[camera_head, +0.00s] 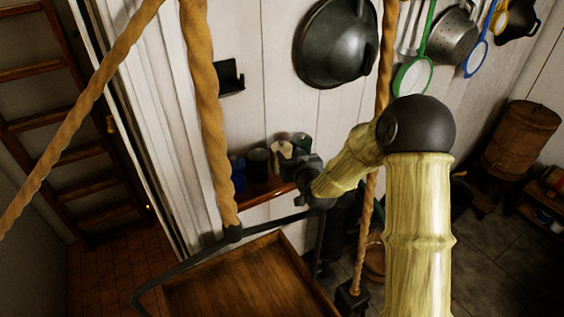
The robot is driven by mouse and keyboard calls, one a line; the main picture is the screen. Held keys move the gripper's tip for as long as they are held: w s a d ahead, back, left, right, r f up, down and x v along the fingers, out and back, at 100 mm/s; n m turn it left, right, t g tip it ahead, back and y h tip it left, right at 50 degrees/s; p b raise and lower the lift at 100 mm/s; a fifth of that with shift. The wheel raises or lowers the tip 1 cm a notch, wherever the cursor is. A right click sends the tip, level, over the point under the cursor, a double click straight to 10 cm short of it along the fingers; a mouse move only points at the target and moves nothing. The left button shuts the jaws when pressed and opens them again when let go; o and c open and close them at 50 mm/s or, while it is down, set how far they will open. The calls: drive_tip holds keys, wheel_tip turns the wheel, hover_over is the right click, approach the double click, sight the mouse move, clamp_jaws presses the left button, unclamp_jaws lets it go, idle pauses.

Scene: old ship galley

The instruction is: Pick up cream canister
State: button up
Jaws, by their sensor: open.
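The cream canister (281,152) stands on a small reddish-brown wall shelf (262,193), in a row with other canisters. My arm reaches in from the right, and my gripper (297,170) is at the shelf, just in front of and to the right of the cream canister. The gripper is open. It is dark and small in this view, and it hides the lower right part of the canister. I cannot tell whether the fingers touch it or stand around it.
A dark canister (258,161) stands left of the cream one, a blue one (238,174) further left, and a greenish one (304,143) behind the gripper. A wooden tray (235,280) hangs on thick ropes (208,120) in front. A dark pan (335,42) hangs above.

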sight(283, 144)
drive_tip(key=shift+w, duration=0.1)
drive_tip(key=shift+p+x, duration=0.6)
drive_tip(key=shift+x, duration=0.4)
drive_tip(key=p+x, duration=0.3)
drive_tip(key=x, duration=0.1)
drive_tip(key=shift+w+d+f, duration=0.1)
drive_tip(key=shift+d, duration=0.05)
drive_tip(key=shift+w+f, duration=0.25)
drive_tip(key=shift+w, duration=0.3)
clamp_jaws()
